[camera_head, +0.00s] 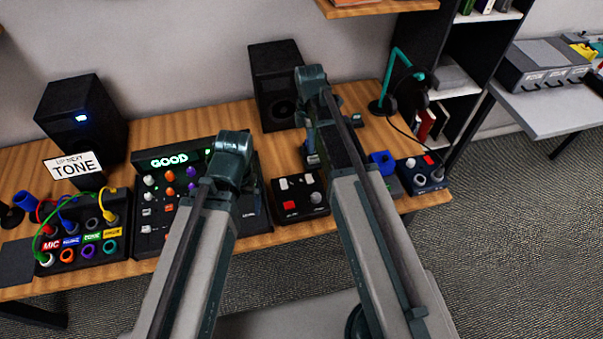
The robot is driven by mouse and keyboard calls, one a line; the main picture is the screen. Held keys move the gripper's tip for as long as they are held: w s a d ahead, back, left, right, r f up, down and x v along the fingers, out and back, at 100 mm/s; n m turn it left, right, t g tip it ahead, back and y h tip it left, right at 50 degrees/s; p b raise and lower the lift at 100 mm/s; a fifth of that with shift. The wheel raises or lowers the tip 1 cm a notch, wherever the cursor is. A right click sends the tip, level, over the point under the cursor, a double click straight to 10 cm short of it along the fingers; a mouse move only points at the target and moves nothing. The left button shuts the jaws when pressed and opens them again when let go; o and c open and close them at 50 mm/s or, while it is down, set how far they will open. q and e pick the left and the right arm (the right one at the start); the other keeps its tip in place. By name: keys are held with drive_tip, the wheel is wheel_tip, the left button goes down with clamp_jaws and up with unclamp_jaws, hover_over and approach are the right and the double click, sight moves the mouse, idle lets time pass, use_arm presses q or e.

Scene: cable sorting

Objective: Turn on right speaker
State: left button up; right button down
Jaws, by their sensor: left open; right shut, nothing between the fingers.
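The right speaker (268,75) is a black box at the back of the wooden desk, against the wall. No lit light shows on its visible front. My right arm passes in front of its right side. My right gripper (311,158) points down in front of and below this speaker, apart from it, partly hidden by my arm. It looks shut and empty. The left speaker (70,106) stands at the back left with a blue-white light lit on its front. My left arm rises over the mixer, and its gripper is hidden behind the arm.
A mixer (147,211) with a lit GOOD display stands mid-desk. A cable box (119,209) with coloured plugs is left of it, below a TONE sign (73,166). A small button box (290,183) lies between my arms. A teal stand (391,80) holds headphones at right.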

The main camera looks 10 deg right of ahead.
sight(311, 181)
use_arm(q)
drive_tip(key=shift+a, duration=0.1)
use_arm(e)
drive_tip(key=shift+w, duration=0.15)
use_arm(q)
wheel_tip(311, 181, down, 14)
drive_tip(key=b, duration=1.4)
use_arm(e)
drive_tip(key=f, duration=0.4)
drive_tip(key=s+f, duration=0.1)
drive_tip(key=f, duration=0.9)
drive_tip(key=shift+s, duration=0.35)
use_arm(q)
drive_tip(key=shift+f, duration=0.1)
use_arm(e)
drive_tip(key=shift+s+f, duration=0.1)
drive_tip(key=shift+s, duration=0.05)
drive_tip(key=shift+w, duration=0.2)
